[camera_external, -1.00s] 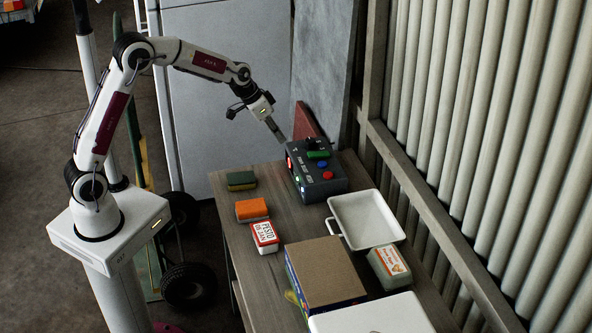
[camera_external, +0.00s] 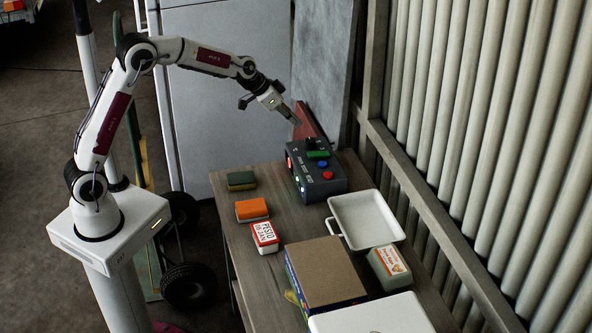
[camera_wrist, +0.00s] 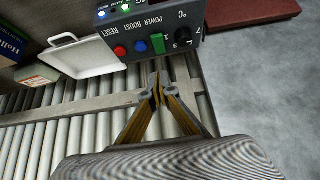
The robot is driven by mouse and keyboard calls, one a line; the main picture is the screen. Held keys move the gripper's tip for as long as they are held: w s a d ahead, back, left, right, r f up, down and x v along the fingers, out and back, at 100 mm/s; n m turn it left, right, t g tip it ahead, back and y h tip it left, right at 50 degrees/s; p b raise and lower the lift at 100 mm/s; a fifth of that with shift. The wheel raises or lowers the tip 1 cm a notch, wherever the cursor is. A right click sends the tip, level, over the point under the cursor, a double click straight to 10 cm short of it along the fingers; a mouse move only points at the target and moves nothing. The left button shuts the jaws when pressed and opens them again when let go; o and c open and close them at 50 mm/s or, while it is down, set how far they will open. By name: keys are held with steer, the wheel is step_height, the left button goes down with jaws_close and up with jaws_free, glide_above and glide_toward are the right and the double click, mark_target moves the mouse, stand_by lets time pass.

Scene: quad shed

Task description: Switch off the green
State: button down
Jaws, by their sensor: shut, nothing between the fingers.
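A dark grey control box (camera_external: 318,186) stands at the far end of the table. Its top carries a green switch (camera_external: 318,155), a blue button (camera_external: 323,164), a red button (camera_external: 327,175) and a black dial (camera_external: 310,143). In the wrist view the green switch (camera_wrist: 158,43) sits between the blue button (camera_wrist: 140,46) and the dial (camera_wrist: 183,35), by the POWER label. I cannot tell which way the switch is set. Small lamps glow on the box front. My gripper (camera_external: 297,122) is shut and empty, above the box's far side and apart from it. Its fingertips also show in the wrist view (camera_wrist: 160,90).
Green (camera_external: 241,180) and orange (camera_external: 251,210) sponges lie left, with a PESTO container (camera_external: 264,237). A cardboard-topped box (camera_external: 327,272) is nearer. A dark red object (camera_external: 304,119) stands behind the control box. A ribbed wall bounds the right.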

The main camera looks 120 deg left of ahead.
glide_above(312, 155)
steer(key=shift+s+d+f, duration=0.1)
steer(key=shift+f, duration=1.9)
steer(key=shift+s+d+f, duration=0.1)
steer(key=shift+f, duration=1.9)
steer(key=shift+s+d+f, duration=0.1)
steer(key=shift+s+f, duration=0.05)
steer(key=shift+f, duration=0.8)
steer(key=shift+s+d+f, duration=0.1)
steer(key=shift+f, duration=0.85)
steer(key=shift+f, duration=0.1)
steer(key=shift+s+d+f, duration=0.1)
steer(key=shift+d+f, duration=0.05)
steer(key=shift+f, duration=0.25)
steer(key=shift+r, duration=0.15)
steer(key=shift+r, duration=0.7)
steer(key=shift+r, duration=0.1)
